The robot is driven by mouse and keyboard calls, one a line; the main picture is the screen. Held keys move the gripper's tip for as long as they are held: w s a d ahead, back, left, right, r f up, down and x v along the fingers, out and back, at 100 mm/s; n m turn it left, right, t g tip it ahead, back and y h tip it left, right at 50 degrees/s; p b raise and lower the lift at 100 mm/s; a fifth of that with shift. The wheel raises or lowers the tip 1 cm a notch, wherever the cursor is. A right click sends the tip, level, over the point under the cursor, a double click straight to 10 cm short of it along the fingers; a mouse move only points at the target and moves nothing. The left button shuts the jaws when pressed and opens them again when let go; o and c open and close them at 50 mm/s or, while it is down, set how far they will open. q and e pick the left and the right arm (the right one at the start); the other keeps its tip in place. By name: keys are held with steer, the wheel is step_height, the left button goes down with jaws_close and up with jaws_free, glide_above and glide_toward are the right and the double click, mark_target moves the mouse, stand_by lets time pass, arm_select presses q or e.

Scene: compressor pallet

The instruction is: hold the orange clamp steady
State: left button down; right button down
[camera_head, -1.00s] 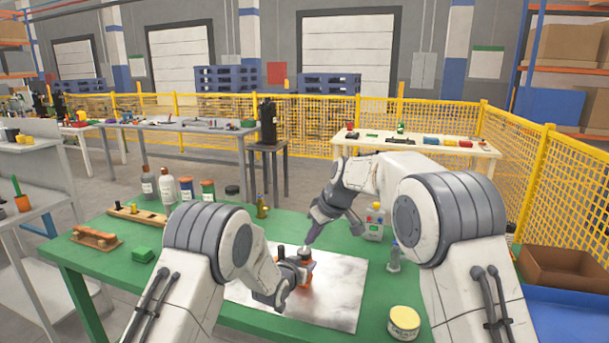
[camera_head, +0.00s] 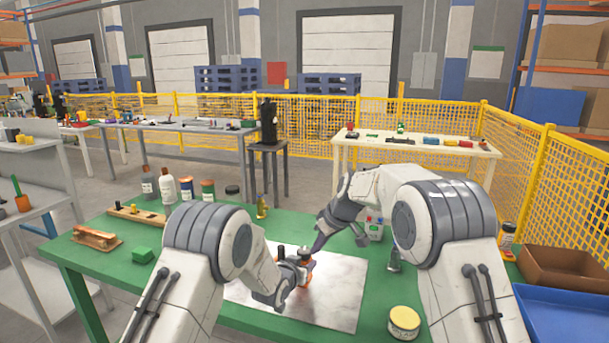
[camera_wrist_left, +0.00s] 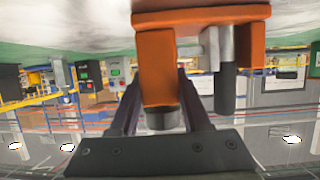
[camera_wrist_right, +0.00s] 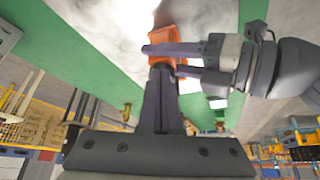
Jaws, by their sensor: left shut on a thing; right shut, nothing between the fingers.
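The orange clamp (camera_head: 304,281) stands over the grey metal plate (camera_head: 338,290) on the green table. It is partly hidden by my left gripper (camera_head: 300,268). In the left wrist view the clamp (camera_wrist_left: 156,70) shows an orange upright between my left fingers, with a grey metal part and a dark rod beside it. My left gripper is shut on the clamp. My right gripper (camera_head: 313,250) is shut and empty, close above the clamp. In the right wrist view its closed fingertips (camera_wrist_right: 161,75) are near the orange clamp (camera_wrist_right: 166,22); I cannot tell whether they touch.
A yellow-lidded tin (camera_head: 404,322) stands at the table's front right. A small grey bottle (camera_head: 393,258) and a white jug (camera_head: 374,228) stand beside my right arm. A green block (camera_head: 143,255) and a wooden piece (camera_head: 97,238) lie left. The plate's right part is clear.

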steer(key=shift+f, duration=1.1)
steer(key=shift+w+a, duration=0.25)
steer(key=shift+a, duration=0.05)
arm_select(q)
steer(key=shift+d, duration=0.1)
arm_select(e)
steer(key=shift+s+a, duration=0.25)
steer(key=shift+a, duration=0.1)
stand_by(0.6)
step_height(320, 180, up, 6)
steer(key=shift+s+d, duration=0.3)
steer(key=shift+s, duration=0.05)
stand_by(0.3)
steer(key=shift+w+r, duration=0.1)
steer(key=shift+r, duration=0.05)
step_height(320, 180, down, 6)
steer(key=shift+w+d, duration=0.15)
steer(key=shift+d, duration=0.1)
stand_by(0.6)
